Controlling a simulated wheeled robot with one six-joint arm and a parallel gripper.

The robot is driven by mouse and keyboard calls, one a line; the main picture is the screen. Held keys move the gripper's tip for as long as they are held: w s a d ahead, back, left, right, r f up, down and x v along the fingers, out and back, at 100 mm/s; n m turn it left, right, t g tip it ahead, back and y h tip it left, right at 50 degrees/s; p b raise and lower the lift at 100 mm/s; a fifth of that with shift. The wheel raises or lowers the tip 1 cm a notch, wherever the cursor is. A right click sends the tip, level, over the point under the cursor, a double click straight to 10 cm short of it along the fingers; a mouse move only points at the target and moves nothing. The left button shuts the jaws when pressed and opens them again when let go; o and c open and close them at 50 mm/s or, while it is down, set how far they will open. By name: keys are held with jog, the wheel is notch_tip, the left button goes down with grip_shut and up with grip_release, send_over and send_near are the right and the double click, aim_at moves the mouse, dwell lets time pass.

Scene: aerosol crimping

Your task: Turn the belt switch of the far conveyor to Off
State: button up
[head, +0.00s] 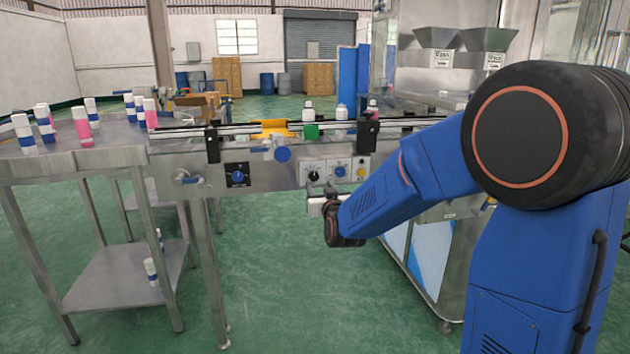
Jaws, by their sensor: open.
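A conveyor (270,160) runs across the middle of the head view, with several knobs on its front face. A blue knob on a black plate (237,174) sits at the left. A black knob on a white plate (313,176) and a blue knob on a light plate (339,173) sit further right. I cannot read their labels or tell which one is the belt switch. My gripper (320,187) is open and small in view, just below and in front of the black knob. I cannot tell whether it touches the panel.
A steel table (95,160) with several capped cans stands at the left. Bottles (308,112) stand on the conveyor near a yellow guide (272,128). A steel machine with hoppers (437,57) stands at the right behind my arm. The green floor in front is clear.

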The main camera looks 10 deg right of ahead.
aim_at(314, 178)
jog(key=w, duration=0.7)
jog(key=shift+w, duration=0.2)
jog(key=c, duration=1.1)
